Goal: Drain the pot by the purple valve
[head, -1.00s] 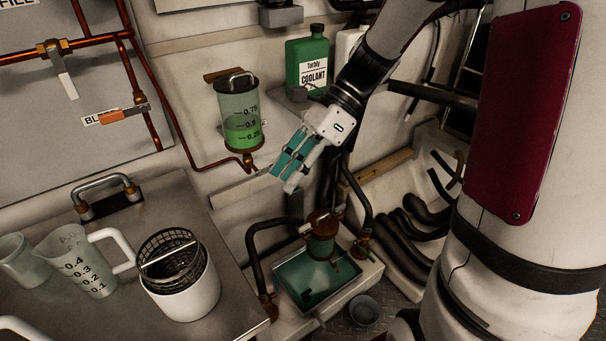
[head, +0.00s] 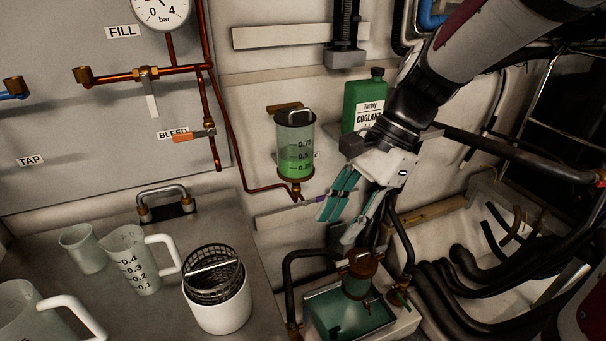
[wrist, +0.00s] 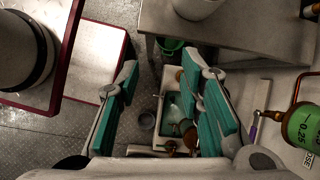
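A clear cylinder (head: 296,150) of green liquid with a brass base hangs on the wall in the head view. Part of it shows at the right edge of the wrist view (wrist: 303,128). A small purple lever (wrist: 254,130) sits by its brass outlet; in the head view it is barely visible (head: 303,198). A brass-topped pot (head: 358,275) stands in a green tray (head: 340,310) below. My gripper (head: 338,228) is open and empty, right of and below the cylinder and above the tray. Its teal fingers (wrist: 165,75) are wide apart in the wrist view.
A green coolant bottle (head: 363,105) stands on a shelf behind my wrist. Black hoses (head: 300,255) flank the tray. The steel bench (head: 90,215) at left holds jugs (head: 135,262) and a white pot with a wire basket (head: 218,300). An orange bleed handle (head: 190,136) is on the wall panel.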

